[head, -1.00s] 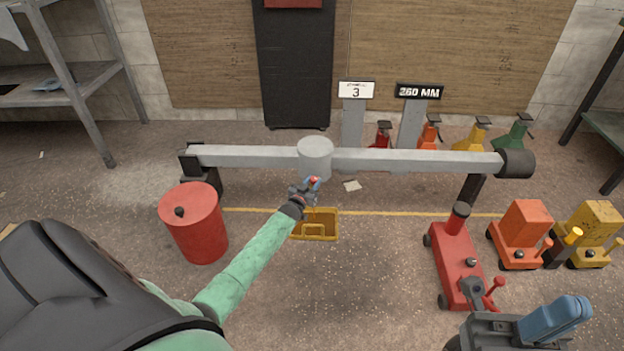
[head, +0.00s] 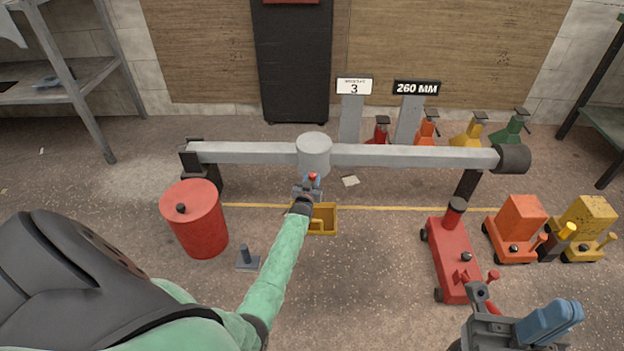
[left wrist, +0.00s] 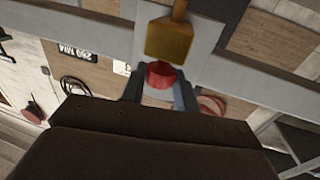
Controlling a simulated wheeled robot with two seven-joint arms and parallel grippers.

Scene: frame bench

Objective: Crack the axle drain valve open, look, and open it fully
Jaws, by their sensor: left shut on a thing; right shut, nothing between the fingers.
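The grey axle (head: 400,156) lies across two supports, with a round hub (head: 314,155) at its middle. The red valve knob (head: 312,177) is just below the hub. My left gripper (head: 309,186) is there, shut on the red knob. In the left wrist view the red knob (left wrist: 160,75) sits between my dark fingers, against a brass valve body (left wrist: 168,40). A yellow drain pan (head: 325,229) is on the floor below, partly hidden by my left arm. I see no fluid flowing. My right gripper (head: 480,292) is shut and empty at the lower right, away from the axle.
A red drum (head: 197,222) stands left of my left arm, with a small grey stand (head: 247,259) near it. A red floor jack (head: 450,255), an orange jack (head: 517,230) and a yellow jack (head: 585,230) stand at right. Signs reading 3 and 260 MM are behind the axle.

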